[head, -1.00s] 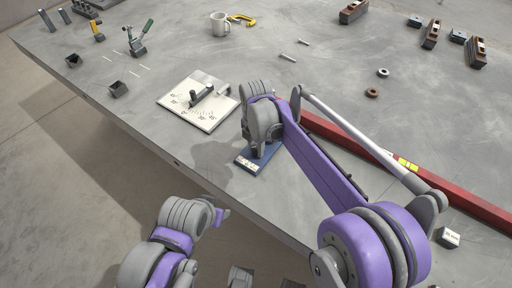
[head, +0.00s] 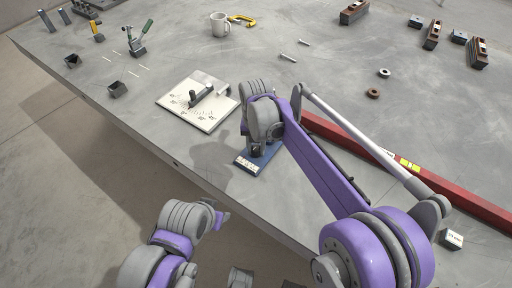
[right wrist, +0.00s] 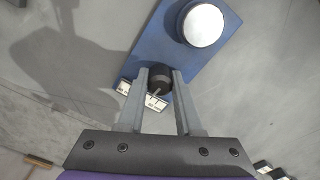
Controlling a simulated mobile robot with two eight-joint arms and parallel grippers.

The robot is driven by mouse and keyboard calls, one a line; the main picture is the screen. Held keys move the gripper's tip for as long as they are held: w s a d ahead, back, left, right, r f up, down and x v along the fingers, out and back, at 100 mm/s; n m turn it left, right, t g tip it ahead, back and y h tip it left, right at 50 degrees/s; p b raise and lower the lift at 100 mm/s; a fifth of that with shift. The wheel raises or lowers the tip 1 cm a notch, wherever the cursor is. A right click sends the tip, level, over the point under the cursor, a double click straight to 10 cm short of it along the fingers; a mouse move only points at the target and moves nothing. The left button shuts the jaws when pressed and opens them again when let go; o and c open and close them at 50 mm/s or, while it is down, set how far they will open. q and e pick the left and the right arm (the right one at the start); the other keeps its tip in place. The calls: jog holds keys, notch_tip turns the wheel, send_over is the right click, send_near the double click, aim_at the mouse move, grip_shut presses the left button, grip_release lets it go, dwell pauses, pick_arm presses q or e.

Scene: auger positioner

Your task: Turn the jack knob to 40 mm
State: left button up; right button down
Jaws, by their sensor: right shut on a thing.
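The jack has a blue base (head: 245,163) near the table's front edge, mostly hidden under my right wrist in the head view. In the right wrist view its blue plate (right wrist: 168,48) carries a pale round metal top (right wrist: 203,25). A dark round knob (right wrist: 160,78) sticks out at the plate's near end, beside a white scale label (right wrist: 155,102). My right gripper (right wrist: 161,75) is shut on the knob, one finger on each side. The scale marks are too small to read. My left arm is at the lower middle of the head view; its jaws cannot be made out.
A white dial board (head: 200,104) lies just left of the jack. A long red bar (head: 440,187) runs behind my right arm. A mug (head: 219,25), a yellow clamp (head: 242,20) and a toggle clamp (head: 139,45) stand farther back. The middle of the table is mostly clear.

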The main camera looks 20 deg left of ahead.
aim_at(256, 147)
dwell(0.4)
jog(key=c, duration=0.6)
grip_release()
notch_tip(256, 147, up, 11)
jog(key=shift+f+p, duration=0.1)
jog(key=shift+p, duration=0.55)
